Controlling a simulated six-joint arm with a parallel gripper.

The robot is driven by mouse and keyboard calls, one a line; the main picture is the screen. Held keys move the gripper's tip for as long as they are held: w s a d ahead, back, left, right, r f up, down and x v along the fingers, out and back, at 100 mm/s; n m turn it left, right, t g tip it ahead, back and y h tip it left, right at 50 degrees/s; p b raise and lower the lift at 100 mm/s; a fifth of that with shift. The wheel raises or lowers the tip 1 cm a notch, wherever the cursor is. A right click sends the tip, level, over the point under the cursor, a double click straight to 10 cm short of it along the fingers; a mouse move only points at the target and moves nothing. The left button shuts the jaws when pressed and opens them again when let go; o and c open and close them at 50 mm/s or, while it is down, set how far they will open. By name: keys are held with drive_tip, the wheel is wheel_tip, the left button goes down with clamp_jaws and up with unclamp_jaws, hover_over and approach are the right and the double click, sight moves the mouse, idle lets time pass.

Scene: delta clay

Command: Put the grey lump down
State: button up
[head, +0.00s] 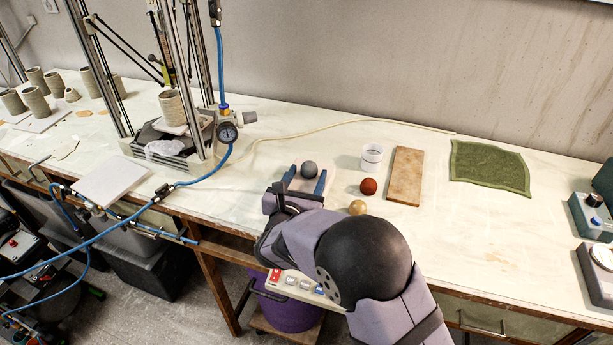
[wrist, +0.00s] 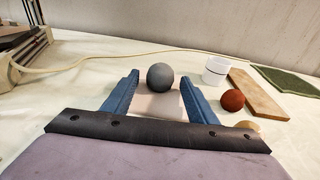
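The grey lump (head: 309,169) is a smooth ball. In the wrist view the grey lump (wrist: 160,77) rests on a pale, flat slab (wrist: 158,104) on the table. My gripper (head: 307,175) is open, its two blue fingers low over the table on either side of the slab. In the wrist view the fingertips of my gripper (wrist: 159,80) stand to the left and right of the lump, with a clear gap on each side. Nothing is held. The slab's near part is hidden by my gripper.
Right of the lump are a red-brown ball (head: 368,186), a tan ball (head: 357,208), a white cup (head: 372,158), a wooden board (head: 405,177) and a green cloth (head: 489,168). A metal-framed machine (head: 172,140) stands left.

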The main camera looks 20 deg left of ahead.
idle(0.3)
drive_tip(key=shift+r, duration=0.2)
drive_tip(key=shift+s, duration=0.3)
drive_tip(key=s, duration=0.3)
drive_tip(key=s+r+b, duration=0.1)
drive_tip(key=s, duration=0.3)
drive_tip(key=s+d+b, duration=0.1)
drive_tip(key=s, duration=0.3)
drive_tip(key=shift+s+r, duration=0.1)
drive_tip(key=shift+r, duration=0.25)
